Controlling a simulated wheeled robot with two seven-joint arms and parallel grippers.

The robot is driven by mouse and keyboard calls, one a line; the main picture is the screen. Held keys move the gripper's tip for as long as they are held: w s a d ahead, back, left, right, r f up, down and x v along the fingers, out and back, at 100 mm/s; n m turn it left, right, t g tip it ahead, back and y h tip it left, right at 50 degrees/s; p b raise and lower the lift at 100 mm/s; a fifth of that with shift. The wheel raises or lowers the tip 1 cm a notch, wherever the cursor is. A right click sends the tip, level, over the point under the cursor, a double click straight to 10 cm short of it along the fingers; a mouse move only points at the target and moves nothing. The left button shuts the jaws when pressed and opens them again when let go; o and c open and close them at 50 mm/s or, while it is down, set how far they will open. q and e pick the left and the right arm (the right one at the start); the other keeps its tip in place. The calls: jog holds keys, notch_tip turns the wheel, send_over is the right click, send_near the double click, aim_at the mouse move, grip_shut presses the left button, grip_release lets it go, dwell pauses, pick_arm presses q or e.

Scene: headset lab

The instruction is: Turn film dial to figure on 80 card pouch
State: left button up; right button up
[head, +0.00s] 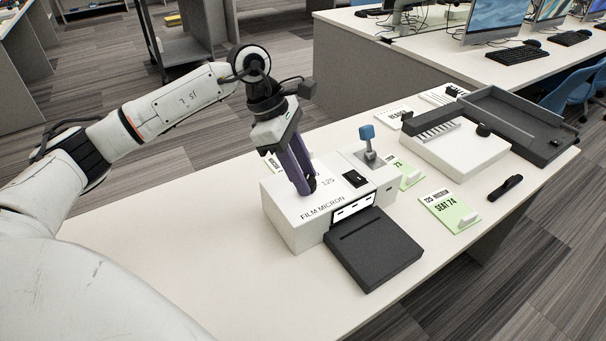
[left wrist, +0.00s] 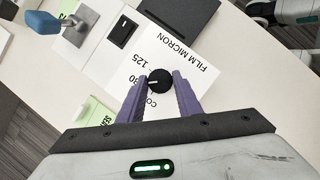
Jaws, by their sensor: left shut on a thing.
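The film dial (left wrist: 160,80) is a round black knob with a white mark on top of the white box lettered FILM MICRON (head: 283,224). My left gripper (head: 307,188) points down at it, its purple fingers shut on the dial. In the left wrist view the fingers (left wrist: 160,90) sit on both sides of the dial. Its white mark points left in that view, toward a label that looks like 80; 125 is printed close by. A white and green card (head: 450,208) reads SEAT 74 and seemingly 125. Another green card (head: 411,176) is partly behind the box. My right gripper is not in view.
A black flat plate (head: 373,250) lies before the box. A blue-topped lever (head: 367,135) and a black switch (head: 355,178) are on the box. A black pen-like item (head: 505,188), a white device (head: 455,150) and a dark tray (head: 520,135) stand to the right. The table's left part is clear.

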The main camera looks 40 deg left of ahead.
pick_arm(q)
jog(key=shift+m, duration=0.5)
jog(key=o, duration=1)
jog(key=shift+o, duration=0.2)
jog(key=v, duration=1)
jog(key=shift+r, duration=0.2)
jog(key=shift+a, duration=0.1)
